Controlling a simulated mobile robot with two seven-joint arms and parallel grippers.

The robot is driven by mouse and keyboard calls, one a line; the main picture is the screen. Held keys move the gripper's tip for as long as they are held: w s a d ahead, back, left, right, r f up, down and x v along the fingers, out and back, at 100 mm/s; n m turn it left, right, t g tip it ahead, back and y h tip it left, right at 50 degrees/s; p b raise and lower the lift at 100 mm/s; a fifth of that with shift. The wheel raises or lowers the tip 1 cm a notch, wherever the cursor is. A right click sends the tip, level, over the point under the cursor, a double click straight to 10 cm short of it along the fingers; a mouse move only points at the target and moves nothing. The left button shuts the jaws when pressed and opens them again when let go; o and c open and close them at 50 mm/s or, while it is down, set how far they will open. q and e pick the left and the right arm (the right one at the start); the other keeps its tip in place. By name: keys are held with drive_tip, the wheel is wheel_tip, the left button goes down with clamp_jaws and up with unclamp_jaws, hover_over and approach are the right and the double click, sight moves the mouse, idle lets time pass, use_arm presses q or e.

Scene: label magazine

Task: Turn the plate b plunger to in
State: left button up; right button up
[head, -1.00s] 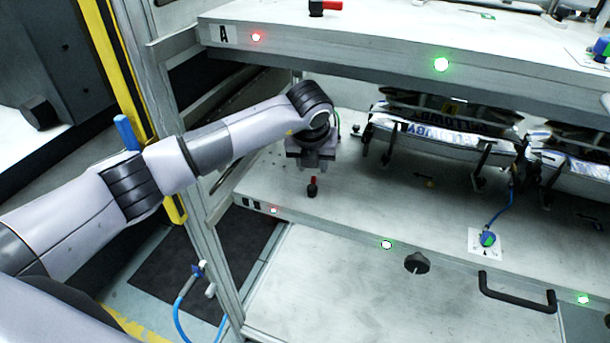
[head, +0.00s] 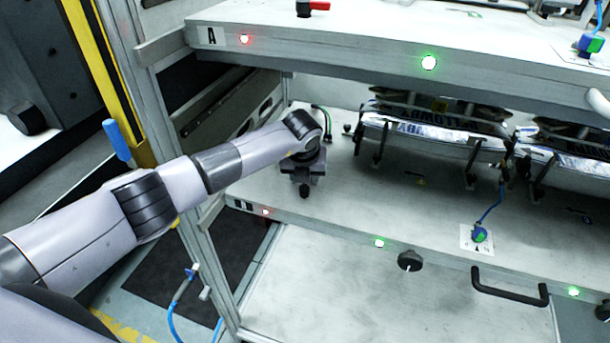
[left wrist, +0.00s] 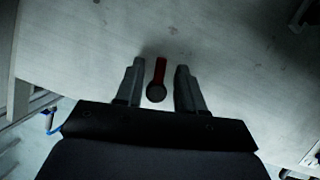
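The plate B plunger has a red lever and a round black knob. In the left wrist view, the plunger (left wrist: 157,80) lies between the two fingers of my left gripper (left wrist: 156,82), with a gap on each side. The gripper is open. In the head view, my left gripper (head: 303,180) is low over the lower shelf plate (head: 380,200), near its left end. Only the plunger's black knob (head: 305,191) shows below it; the red lever is hidden. My right gripper is not in view.
The upper plate, labelled A (head: 212,36), overhangs the back of the lower one. A similar red-levered plunger (head: 312,8) stands on it. Metal label holders (head: 430,135) sit right of my gripper.

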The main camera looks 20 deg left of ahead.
use_arm(q)
clamp_jaws()
